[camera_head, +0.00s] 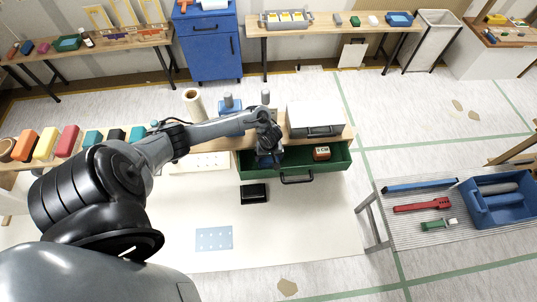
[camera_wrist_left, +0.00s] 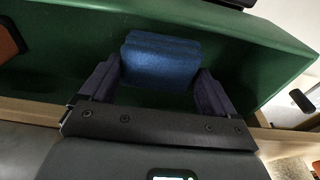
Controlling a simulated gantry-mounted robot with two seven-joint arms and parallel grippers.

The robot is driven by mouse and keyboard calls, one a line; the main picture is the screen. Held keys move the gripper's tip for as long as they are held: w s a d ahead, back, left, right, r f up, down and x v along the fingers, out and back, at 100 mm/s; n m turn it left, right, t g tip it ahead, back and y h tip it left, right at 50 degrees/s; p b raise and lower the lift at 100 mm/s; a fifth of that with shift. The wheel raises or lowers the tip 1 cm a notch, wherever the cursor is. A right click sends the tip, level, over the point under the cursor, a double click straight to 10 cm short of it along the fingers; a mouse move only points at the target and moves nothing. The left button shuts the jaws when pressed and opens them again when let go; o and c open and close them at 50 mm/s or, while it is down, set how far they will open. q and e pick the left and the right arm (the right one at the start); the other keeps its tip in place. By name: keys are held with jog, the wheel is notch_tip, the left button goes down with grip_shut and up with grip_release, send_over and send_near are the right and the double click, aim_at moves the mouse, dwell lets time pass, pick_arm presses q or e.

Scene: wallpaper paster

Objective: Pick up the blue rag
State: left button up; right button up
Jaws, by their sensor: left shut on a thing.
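The blue rag (camera_wrist_left: 160,58) is a folded, thick block of cloth inside the open green drawer (camera_head: 335,162). In the left wrist view it sits between the two dark fingers of my left gripper (camera_wrist_left: 160,80), which is shut on it. In the head view my left gripper (camera_head: 268,158) reaches down into the left part of the drawer, and the wrist hides most of the rag. I cannot tell whether the rag touches the drawer floor. My right gripper is not in view.
An orange-brown item (camera_head: 321,153) lies in the right part of the drawer. A white box (camera_head: 315,115) stands on the bench above. A black box (camera_head: 254,193) lies in front of the drawer. A blue tray (camera_head: 500,205) and tools are on the right-hand table.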

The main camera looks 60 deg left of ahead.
pick_arm(q)
jog(key=d, duration=0.1)
jog(key=s+d, duration=0.1)
jog(key=d, duration=0.1)
jog(key=shift+s, duration=0.2)
notch_tip(320, 180, up, 8)
jog(key=r+p, duration=0.1)
jog(key=p, duration=0.2)
notch_tip(320, 180, up, 5)
send_over(269, 163)
jog(key=shift+d+f, duration=0.15)
jog(key=shift+d, duration=0.05)
jog(key=o, duration=0.4)
jog(key=c, duration=0.4)
